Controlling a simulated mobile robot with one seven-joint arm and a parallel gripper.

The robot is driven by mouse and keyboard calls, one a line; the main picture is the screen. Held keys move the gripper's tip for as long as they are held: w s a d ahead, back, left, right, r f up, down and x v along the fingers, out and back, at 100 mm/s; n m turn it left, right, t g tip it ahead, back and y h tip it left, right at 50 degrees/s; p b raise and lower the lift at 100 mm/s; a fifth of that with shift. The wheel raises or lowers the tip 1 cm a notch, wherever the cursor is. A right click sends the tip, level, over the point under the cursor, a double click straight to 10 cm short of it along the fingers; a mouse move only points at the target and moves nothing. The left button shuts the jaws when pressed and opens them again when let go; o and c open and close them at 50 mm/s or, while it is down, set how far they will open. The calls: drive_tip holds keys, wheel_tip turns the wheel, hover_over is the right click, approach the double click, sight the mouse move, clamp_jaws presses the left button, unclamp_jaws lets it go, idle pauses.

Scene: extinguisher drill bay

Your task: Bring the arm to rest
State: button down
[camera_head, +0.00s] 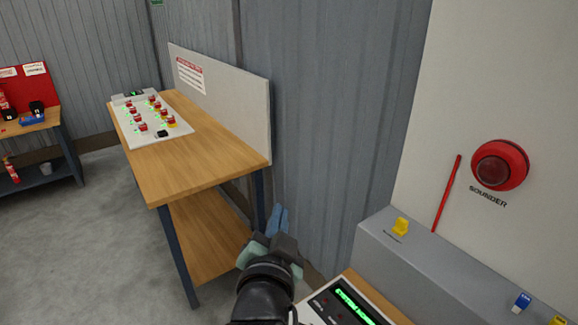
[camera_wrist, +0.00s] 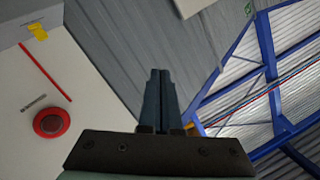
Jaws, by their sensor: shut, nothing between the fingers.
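My gripper (camera_head: 279,219) is at the lower middle of the head view, raised in front of the corrugated grey wall. Its two blue-grey fingers are together with nothing between them. In the wrist view my gripper (camera_wrist: 159,75) points up past the wall and toward the roof beams, and its fingers touch along their length. It touches no object that I can see.
A wooden bench (camera_head: 200,175) with a panel of red buttons (camera_head: 150,117) stands to the left. At right are a grey ledge (camera_head: 440,265) with a yellow switch (camera_head: 400,227), a red sounder (camera_head: 499,165) and a green-lit display (camera_head: 356,306). Grey floor (camera_head: 90,240) is clear at left.

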wheel_tip(320, 180, up, 14)
drive_tip(key=s+n+t+b, duration=0.1)
drive_tip(key=s+n+t, duration=0.1)
drive_tip(key=s+t, duration=0.15)
drive_tip(key=s+d+r+n+t+b, duration=0.1)
drive_tip(key=s+r+n+t, duration=0.2)
drive_tip(key=s+r, duration=0.4)
drive_tip(key=s+r+n+t+y+b, duration=0.1)
drive_tip(key=s+r+t, duration=0.3)
drive_tip(key=r, duration=0.7)
drive_tip(key=s+n, duration=0.1)
drive_tip(key=s, duration=0.1)
drive_tip(key=shift+s+d+r+n, duration=0.35)
drive_tip(key=shift+r+n, duration=0.05)
drive_tip(key=shift+f, duration=0.15)
